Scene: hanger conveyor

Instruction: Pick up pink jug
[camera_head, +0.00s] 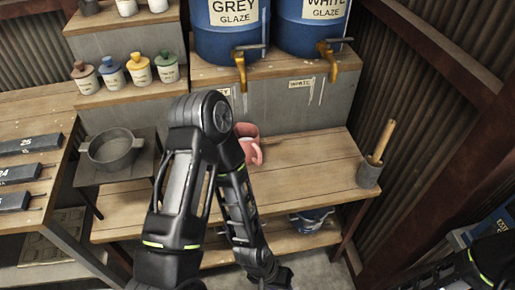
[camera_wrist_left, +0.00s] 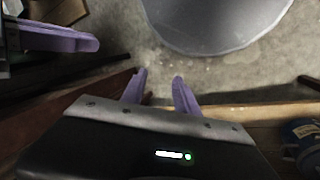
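The pink jug (camera_head: 248,148) stands on the wooden bench in the head view, just right of my left arm's elbow, which hides part of it. My left arm reaches down over the bench, and its hand is at the bottom edge of the head view, well away from the jug. In the left wrist view my left gripper (camera_wrist_left: 160,77) is open, with bare floor between its purple fingers. A purple finger-like part at the left of the wrist view may be my right gripper (camera_wrist_left: 55,38).
Blue glaze barrels (camera_head: 229,32) with taps stand behind the bench (camera_head: 300,180). A mortar-like pot (camera_head: 369,173) with a wooden handle stands at its right end. A grey pot (camera_head: 113,149) sits at left. A blue bucket (camera_head: 312,219) is on the lower shelf.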

